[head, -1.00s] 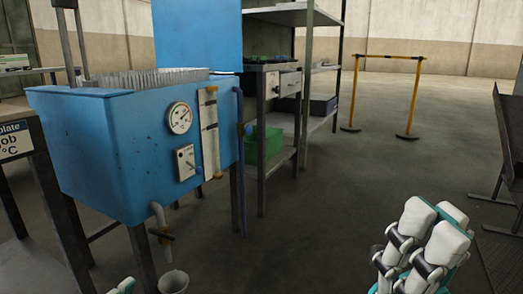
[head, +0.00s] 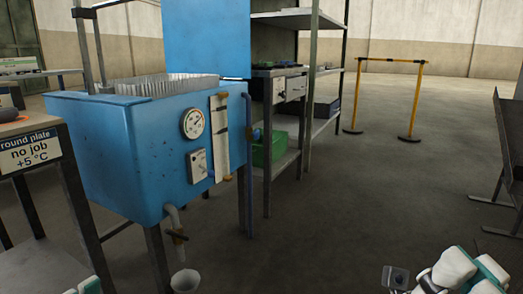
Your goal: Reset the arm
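My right gripper (head: 450,275) shows at the bottom right edge of the head view, with white pads, teal parts and a dark piece on its left. Most of it is cut off by the frame, so its opening is hidden. I see nothing held in the part that shows. A small white and teal piece of my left gripper or arm (head: 88,287) shows at the bottom left edge. Its fingers cannot be made out. Both are low in the view and apart from the blue tank (head: 120,150).
A shelf (head: 300,18) and yellow barrier (head: 410,103) stand behind. The middle floor is clear.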

